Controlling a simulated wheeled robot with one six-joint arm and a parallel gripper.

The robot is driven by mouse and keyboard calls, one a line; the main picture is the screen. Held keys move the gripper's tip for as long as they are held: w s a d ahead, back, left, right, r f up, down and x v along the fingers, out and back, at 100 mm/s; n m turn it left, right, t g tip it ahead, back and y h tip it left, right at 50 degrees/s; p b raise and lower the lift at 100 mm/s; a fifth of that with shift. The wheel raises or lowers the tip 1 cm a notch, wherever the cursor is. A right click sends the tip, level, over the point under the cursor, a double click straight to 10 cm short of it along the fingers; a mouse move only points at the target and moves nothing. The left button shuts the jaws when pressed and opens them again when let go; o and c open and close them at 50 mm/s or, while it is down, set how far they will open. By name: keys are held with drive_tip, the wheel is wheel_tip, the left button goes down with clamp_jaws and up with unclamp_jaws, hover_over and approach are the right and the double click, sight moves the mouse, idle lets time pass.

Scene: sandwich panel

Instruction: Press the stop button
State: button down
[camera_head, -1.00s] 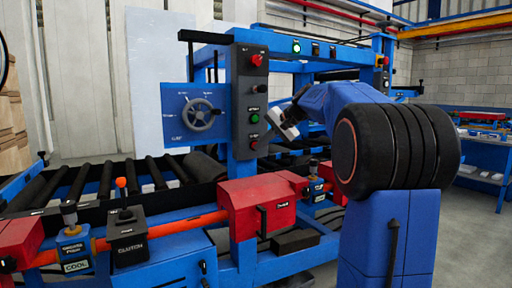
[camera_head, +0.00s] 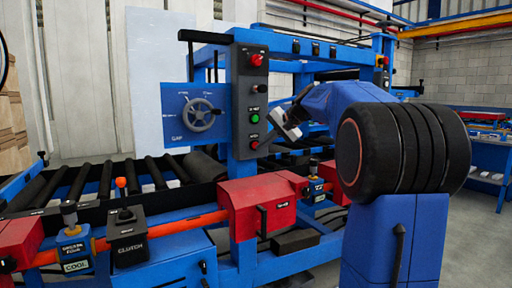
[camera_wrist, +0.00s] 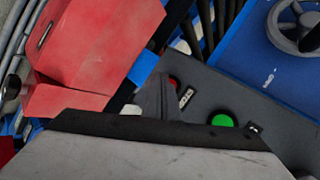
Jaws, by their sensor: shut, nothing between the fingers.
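The stop button is the lower red button (camera_head: 254,145) on the dark grey control panel (camera_head: 243,85). In the wrist view the red stop button (camera_wrist: 174,82) shows only in part beside my fingers, with a small label next to it. My gripper (camera_head: 271,121) is shut and empty, to the right of the panel's lower part. In the wrist view its fingertips (camera_wrist: 158,80) point towards the red button and overlap its edge. I cannot tell whether they touch it. The green button (camera_head: 254,118) sits just above the stop button.
Another red knob (camera_head: 257,60) is at the panel's top. A blue plate with a handwheel (camera_head: 199,115) is left of the panel. Red housings (camera_head: 258,203) and a roller conveyor (camera_head: 105,180) lie below. The lamp (camera_head: 296,47) on the upper beam is dark.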

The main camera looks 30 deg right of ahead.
drive_tip(key=s, duration=0.5)
drive_tip(key=shift+s+d, duration=0.1)
drive_tip(key=shift+s, duration=0.1)
idle(0.7)
drive_tip(key=s+a+f+n+g+h, duration=0.1)
drive_tip(key=s+a+f+n+g, duration=0.15)
drive_tip(key=s+a+f, duration=0.55)
drive_tip(key=s+a+f+n+g+h, duration=0.1)
drive_tip(key=s+a+f+n, duration=0.3)
drive_tip(key=s+a, duration=0.5)
drive_tip(key=s+a+f+n+h, duration=0.2)
drive_tip(key=s+f+n, duration=0.2)
drive_tip(key=s+f, duration=1.3)
drive_tip(key=s, duration=0.2)
drive_tip(key=shift+s+f, duration=0.25)
drive_tip(key=shift+s, duration=0.1)
drive_tip(key=shift+a+g, duration=0.1)
drive_tip(key=shift+g, duration=0.15)
